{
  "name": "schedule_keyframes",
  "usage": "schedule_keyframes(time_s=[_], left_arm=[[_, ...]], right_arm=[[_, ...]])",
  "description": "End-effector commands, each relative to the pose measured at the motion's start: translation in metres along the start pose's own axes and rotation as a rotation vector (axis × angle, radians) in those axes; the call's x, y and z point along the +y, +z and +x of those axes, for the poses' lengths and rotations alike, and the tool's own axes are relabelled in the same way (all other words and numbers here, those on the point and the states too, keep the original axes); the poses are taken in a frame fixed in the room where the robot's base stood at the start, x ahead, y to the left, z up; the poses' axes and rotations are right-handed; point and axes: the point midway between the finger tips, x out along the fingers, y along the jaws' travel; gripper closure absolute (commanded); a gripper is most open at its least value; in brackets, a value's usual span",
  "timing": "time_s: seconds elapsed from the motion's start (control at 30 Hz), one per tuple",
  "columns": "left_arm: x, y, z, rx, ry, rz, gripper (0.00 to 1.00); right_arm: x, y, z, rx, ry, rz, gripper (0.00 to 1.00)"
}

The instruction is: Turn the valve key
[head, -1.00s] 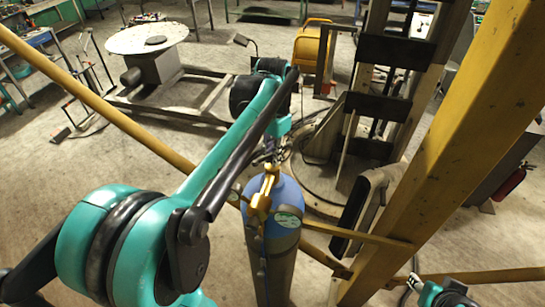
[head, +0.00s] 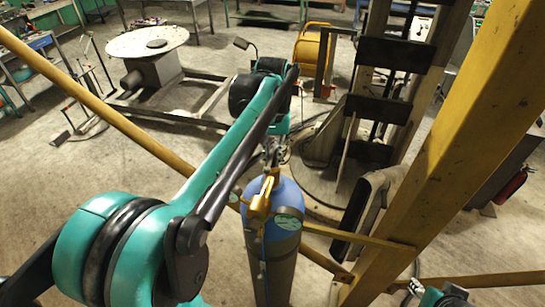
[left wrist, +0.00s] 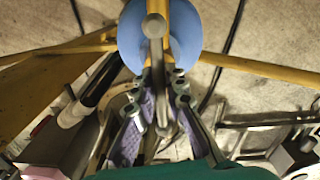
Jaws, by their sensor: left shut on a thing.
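A blue gas cylinder (head: 284,196) stands upright in the lower middle of the head view, with a yellow valve fitting (head: 260,202) at its top. In the left wrist view the cylinder's blue shoulder (left wrist: 187,40) is behind a grey rod-like valve key (left wrist: 155,60) with a rounded end. My left gripper (head: 272,152) is just above the cylinder top. In the left wrist view its fingers (left wrist: 160,100) are closed around the key's grey shaft. The exact contact is partly hidden by the fingers.
A thick yellow post (head: 450,150) rises right of the cylinder, and yellow bars cross near it. A dark upright mast (head: 385,95) stands behind. A round table (head: 147,38) is at the back left. Open concrete floor (head: 60,180) lies to the left.

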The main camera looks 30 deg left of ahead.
Motion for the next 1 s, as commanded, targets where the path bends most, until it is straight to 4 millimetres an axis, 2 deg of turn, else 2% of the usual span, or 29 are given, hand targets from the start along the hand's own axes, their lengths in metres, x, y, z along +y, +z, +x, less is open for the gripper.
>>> schedule_keyframes(time_s=[0.5, 0.53, 0.6, 0.87, 1.0], left_arm=[[-0.0001, -0.0004, -0.0005, 0.001, 0.000, -0.018, 1.00], [-0.0001, -0.0004, -0.0005, 0.001, 0.000, -0.018, 0.80], [-0.0001, -0.0004, -0.0005, 0.001, 0.000, -0.017, 0.67], [-0.0001, -0.0002, -0.0004, 0.000, 0.000, -0.017, 0.67], [0.0000, -0.0003, -0.0085, 0.000, 0.000, -0.017, 0.67]], right_arm=[[0.0000, 0.0001, 0.0001, 0.000, 0.000, 0.000, 0.60], [0.0000, 0.0000, 0.0001, 0.000, 0.000, 0.000, 0.60], [0.0000, 0.0000, 0.0001, 0.000, 0.000, 0.000, 0.60], [0.0000, 0.0001, 0.0001, 0.000, 0.000, 0.000, 0.60], [0.0000, 0.0001, 0.0002, 0.000, 0.000, 0.000, 0.60]])
